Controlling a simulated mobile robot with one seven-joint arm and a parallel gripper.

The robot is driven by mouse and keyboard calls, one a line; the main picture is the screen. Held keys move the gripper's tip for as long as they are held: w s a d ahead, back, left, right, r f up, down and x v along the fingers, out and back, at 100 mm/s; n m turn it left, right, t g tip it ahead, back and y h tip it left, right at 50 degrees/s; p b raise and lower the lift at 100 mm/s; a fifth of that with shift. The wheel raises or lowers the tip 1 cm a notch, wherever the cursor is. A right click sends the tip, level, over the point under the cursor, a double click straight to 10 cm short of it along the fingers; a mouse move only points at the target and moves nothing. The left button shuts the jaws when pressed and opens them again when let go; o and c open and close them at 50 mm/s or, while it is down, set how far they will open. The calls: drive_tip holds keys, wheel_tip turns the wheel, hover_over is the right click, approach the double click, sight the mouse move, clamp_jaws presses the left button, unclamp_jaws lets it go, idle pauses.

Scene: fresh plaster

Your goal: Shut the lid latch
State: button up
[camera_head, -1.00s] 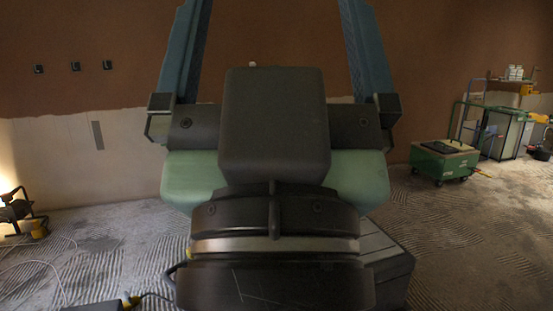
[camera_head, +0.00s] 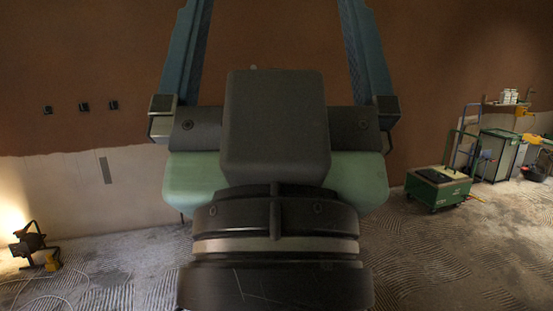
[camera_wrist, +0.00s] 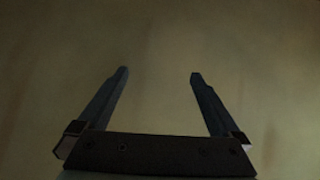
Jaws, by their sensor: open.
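My gripper (camera_head: 276,35) fills the middle of the head view, its two long blue fingers wide apart and pointing up past the top edge. In the wrist view my gripper (camera_wrist: 159,73) is open and empty, facing a blurred, plain brownish surface. No lid latch can be made out in either view. A green wheeled box (camera_head: 425,188) with a dark panel on its top stands on the floor at the right, well away from my gripper. Whether it carries a latch is too small to tell. My arm hides the floor straight ahead.
A lit work lamp (camera_head: 30,246) stands at the left, with a pale cable on the floor. Behind the green box are a green bin (camera_head: 497,155) and a shelf with white items (camera_head: 508,97). The half-plastered wall (camera_head: 60,190) closes off the back. Ridged floor lies open at the right.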

wheel_tip(320, 180, up, 5)
drive_tip(key=p, duration=0.3)
drive_tip(key=shift+r, duration=0.1)
